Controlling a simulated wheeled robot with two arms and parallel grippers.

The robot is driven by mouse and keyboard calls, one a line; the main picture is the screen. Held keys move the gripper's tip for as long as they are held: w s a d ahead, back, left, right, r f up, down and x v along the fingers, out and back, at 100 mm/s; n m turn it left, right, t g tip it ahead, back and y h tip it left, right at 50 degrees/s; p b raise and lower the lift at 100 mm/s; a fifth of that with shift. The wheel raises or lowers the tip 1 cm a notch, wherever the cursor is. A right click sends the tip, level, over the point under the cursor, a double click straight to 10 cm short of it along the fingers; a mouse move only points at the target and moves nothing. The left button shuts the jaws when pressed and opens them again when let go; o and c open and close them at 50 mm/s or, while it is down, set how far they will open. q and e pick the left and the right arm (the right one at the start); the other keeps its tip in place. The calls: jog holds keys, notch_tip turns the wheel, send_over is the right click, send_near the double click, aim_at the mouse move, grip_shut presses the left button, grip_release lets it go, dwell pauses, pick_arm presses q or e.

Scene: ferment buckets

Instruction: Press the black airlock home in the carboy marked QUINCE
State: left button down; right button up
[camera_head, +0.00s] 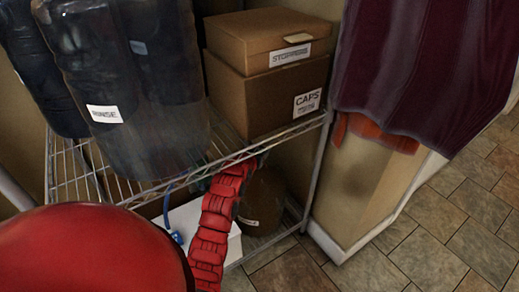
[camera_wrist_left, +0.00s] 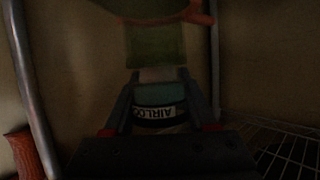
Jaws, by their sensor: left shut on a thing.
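My left gripper (camera_wrist_left: 158,76) is shut on a small dark piece (camera_wrist_left: 157,95) in the left wrist view. In the head view a dark brown rounded vessel (camera_head: 264,205) stands low under the shelf, partly hidden. Its small label is too small to read, and I see no QUINCE mark. The gripper tips cannot be made out there. My right gripper is not in view.
A wire shelf (camera_head: 165,186) holds dark containers (camera_head: 150,75) labelled RINSE and boxes marked STOPPERS (camera_head: 270,44) and CAPS (camera_head: 262,100). A red segmented strip (camera_head: 222,205) and a blue piece (camera_head: 177,237) show below. Dark red cloth (camera_head: 425,60) hangs at right. Tiled floor (camera_head: 450,215) is clear.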

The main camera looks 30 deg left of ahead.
pick_arm(q)
jog(key=shift+f, duration=0.4)
dwell(0.7)
jog(key=shift+f, duration=0.25)
dwell(0.7)
jog(key=shift+s+f+p, duration=0.1)
jog(key=shift+f+p, duration=0.2)
jog(key=shift+p, duration=0.1)
dwell(1.2)
jog(key=shift+r, duration=0.1)
dwell(0.3)
dwell(0.4)
jog(key=shift+c, duration=0.6)
grip_release()
jog(key=shift+r, duration=0.15)
